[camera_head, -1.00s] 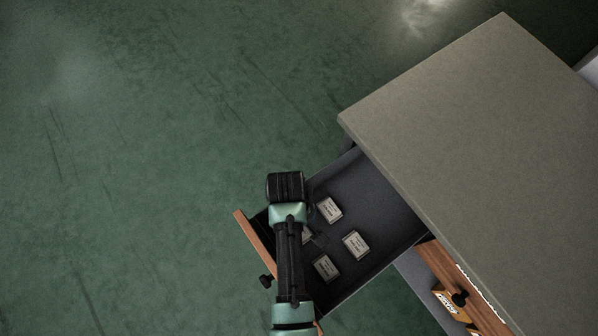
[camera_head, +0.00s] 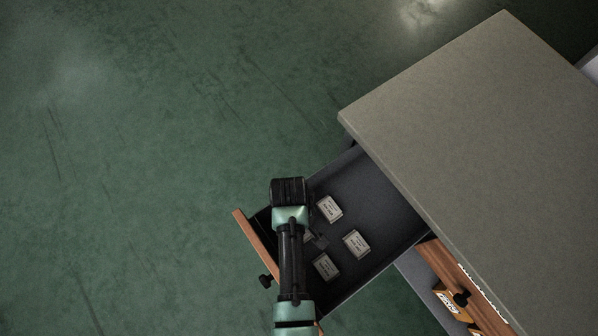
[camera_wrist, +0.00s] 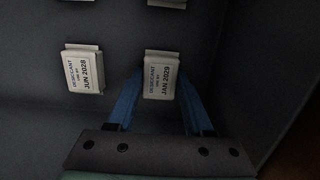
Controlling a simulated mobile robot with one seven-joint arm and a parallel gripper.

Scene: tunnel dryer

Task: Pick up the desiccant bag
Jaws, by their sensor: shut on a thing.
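The desiccant bags are small pale labelled packets in the open drawer (camera_head: 376,188). In the wrist view my gripper (camera_wrist: 159,78) has its blue fingers on both sides of a bag marked "DESICCANT JAN 2029" (camera_wrist: 159,75), shut on it. Another bag, marked "JUN 2028" (camera_wrist: 84,70), lies to its left, apart from the fingers. In the head view three bags show clearly, at the back (camera_head: 329,208), right (camera_head: 355,243) and front (camera_head: 326,267). The held bag is mostly hidden there by my arm.
A grey countertop (camera_head: 480,120) overhangs the drawer's inner end. The drawer's wooden front (camera_head: 254,246) with a black knob (camera_head: 265,281) is at left. Green floor is clear at left.

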